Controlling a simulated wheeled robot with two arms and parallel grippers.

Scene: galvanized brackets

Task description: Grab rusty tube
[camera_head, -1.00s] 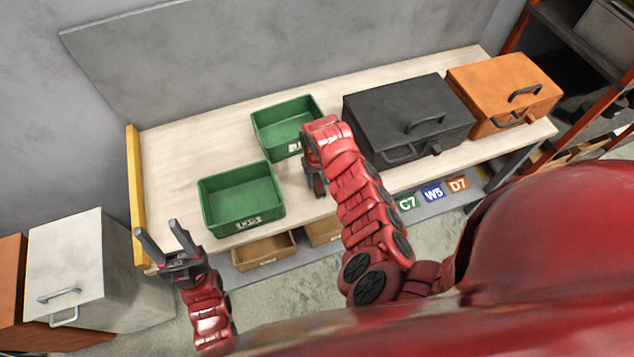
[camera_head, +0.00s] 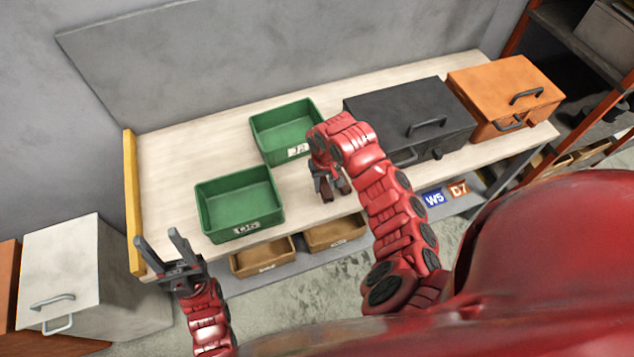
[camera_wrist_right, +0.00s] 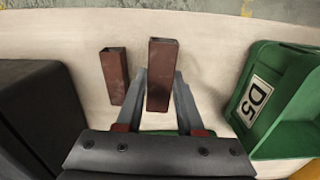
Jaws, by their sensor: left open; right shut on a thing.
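A rusty brown square tube (camera_wrist_right: 163,62) stands between the fingers of my right gripper (camera_wrist_right: 160,92) in the right wrist view, and the gripper is shut on it. A second rusty tube (camera_wrist_right: 115,78) is on the pale worktop beside it, to the left and outside the fingers. In the head view my right gripper (camera_head: 331,188) points down at the front part of the worktop, between the green bins and the black case; the tubes are hard to make out there. My left gripper (camera_head: 168,252) is open and empty at the table's front left corner.
On the worktop (camera_head: 172,165) are a green bin marked D5 (camera_head: 238,231), another green bin (camera_head: 283,112) behind it, a black case (camera_head: 410,110) and an orange case (camera_head: 500,80). Brown bins (camera_head: 262,254) sit under the front edge. A yellow rail (camera_head: 132,200) borders the left end.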

